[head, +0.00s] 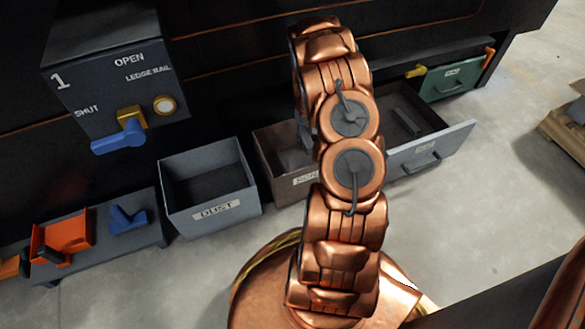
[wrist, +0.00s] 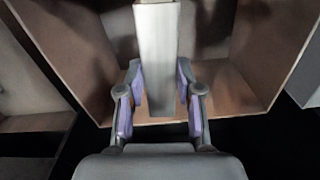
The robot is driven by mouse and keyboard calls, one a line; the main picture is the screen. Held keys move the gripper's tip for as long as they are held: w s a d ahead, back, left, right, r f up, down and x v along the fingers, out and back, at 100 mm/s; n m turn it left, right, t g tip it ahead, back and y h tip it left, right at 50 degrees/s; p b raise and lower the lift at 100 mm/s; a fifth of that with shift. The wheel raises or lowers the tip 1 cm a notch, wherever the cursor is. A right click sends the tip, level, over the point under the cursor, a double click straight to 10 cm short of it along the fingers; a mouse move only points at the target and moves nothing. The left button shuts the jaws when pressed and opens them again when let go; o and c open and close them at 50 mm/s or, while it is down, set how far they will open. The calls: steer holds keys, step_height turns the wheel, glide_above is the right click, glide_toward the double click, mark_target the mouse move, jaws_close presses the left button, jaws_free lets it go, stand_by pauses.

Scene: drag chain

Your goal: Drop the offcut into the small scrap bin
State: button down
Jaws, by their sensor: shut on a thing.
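The offcut (wrist: 156,55) is a plain grey bar, gripped between the purple-padded fingers of my gripper (wrist: 157,85) in the wrist view. It points away from the palm, over the open inside of a brown bin (wrist: 75,48). I cannot tell how far it is above the bin floor. In the head view a brown bin (head: 266,158) with a partly covered label stands between the DUST bin and an open drawer, and I take it as the scrap bin. My arm covers its right part, and hides most of my gripper and the offcut there.
The grey DUST bin (head: 212,207) stands to the left of the brown bin. The open grey drawer (head: 430,150) to the right holds a dark bar. A control box (head: 115,80) with a blue lever hangs upper left. A low bench (head: 150,232) carries orange and blue pieces.

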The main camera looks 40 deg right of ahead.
steer(key=c, duration=0.7)
jaws_free()
steer(key=shift+r, duration=0.1)
step_height(320, 180, up, 12)
steer(key=shift+s, duration=0.1)
stand_by(0.5)
